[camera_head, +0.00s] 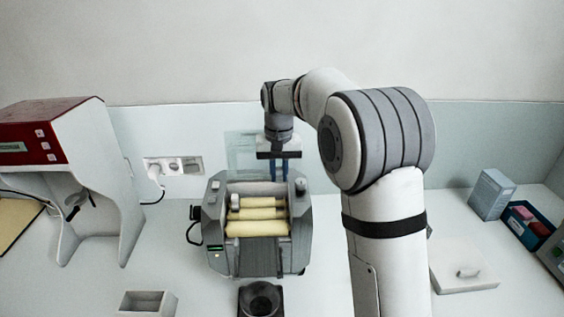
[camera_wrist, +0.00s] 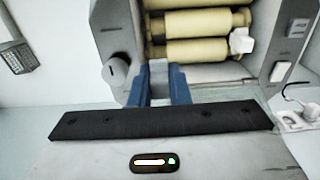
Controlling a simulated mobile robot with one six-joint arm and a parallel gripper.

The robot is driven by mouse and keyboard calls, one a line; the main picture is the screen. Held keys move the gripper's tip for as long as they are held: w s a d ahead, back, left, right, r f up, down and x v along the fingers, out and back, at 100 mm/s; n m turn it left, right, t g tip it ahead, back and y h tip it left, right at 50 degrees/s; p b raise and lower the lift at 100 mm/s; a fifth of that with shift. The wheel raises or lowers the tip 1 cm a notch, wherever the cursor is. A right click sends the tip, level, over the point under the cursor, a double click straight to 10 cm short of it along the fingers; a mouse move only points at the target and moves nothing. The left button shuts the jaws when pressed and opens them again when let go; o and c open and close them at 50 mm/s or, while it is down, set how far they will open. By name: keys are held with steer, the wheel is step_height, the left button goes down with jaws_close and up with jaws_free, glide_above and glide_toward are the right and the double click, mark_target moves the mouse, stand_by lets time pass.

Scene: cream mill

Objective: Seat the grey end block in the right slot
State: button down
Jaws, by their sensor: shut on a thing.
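The mill (camera_head: 223,257) stands on the bench with its pale yellow rollers (camera_head: 258,228) facing up. My gripper (camera_head: 280,176) points down at the mill's back right. In the wrist view its blue fingers (camera_wrist: 159,84) are shut on a grey block (camera_wrist: 159,78), mostly hidden between them. The fingertips appear close to the right end of the rollers; whether the block touches the mill I cannot tell. The right slot is not clearly seen. A whitish block (camera_head: 235,202) sits at the left end of the rollers; it also shows in the wrist view (camera_wrist: 241,42).
A red and white machine (camera_head: 90,170) stands at the left. An open grey box (camera_head: 147,302) and a dark round-mouthed holder (camera_head: 261,300) are in front. A white lidded slab (camera_head: 465,268), a grey box (camera_head: 492,194) and a blue bin (camera_head: 527,226) are at the right.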

mark_target(280, 208)
steer(key=shift+s+f+b, duration=0.1)
steer(key=shift+f+b, duration=0.35)
step_height(280, 208, down, 6)
steer(key=b, duration=0.4)
steer(key=shift+f, duration=0.15)
steer(key=shift+s+d+f+b, duration=0.15)
steer(key=shift+f+b, duration=0.2)
steer(key=shift+f, duration=0.4)
stand_by(2.1)
